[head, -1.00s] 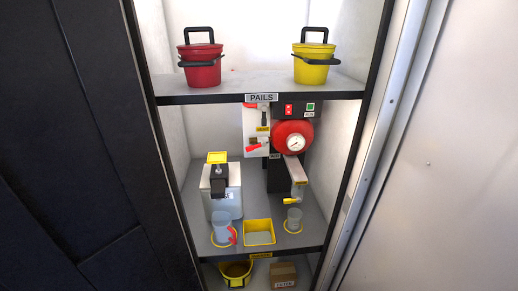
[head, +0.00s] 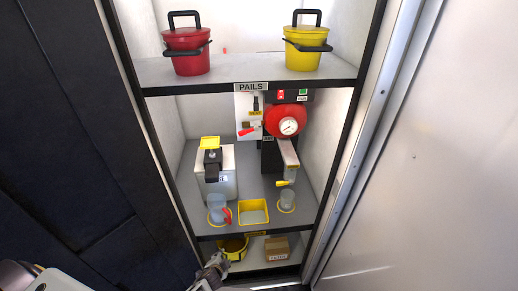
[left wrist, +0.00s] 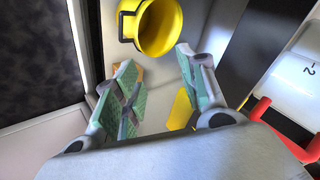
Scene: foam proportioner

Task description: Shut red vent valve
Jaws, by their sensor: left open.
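The red vent valve handle (head: 246,132) sits on the white panel left of the round red body with the gauge (head: 286,121). It points left and slightly down. I cannot tell from its angle whether the valve is open or shut. My left gripper (head: 217,263) is at the bottom of the head view, beside the lowest shelf, well below the valve and apart from it. In the left wrist view the left gripper (left wrist: 160,90) has its two green-padded fingers spread with nothing between them. My right gripper does not show.
A yellow pail (head: 235,246) and a cardboard box (head: 277,247) stand on the lowest shelf, close to my left gripper. The middle shelf holds a white canister (head: 215,175), a jug (head: 217,207) and a yellow tray (head: 253,209). Red (head: 186,51) and yellow (head: 307,47) pails stand above.

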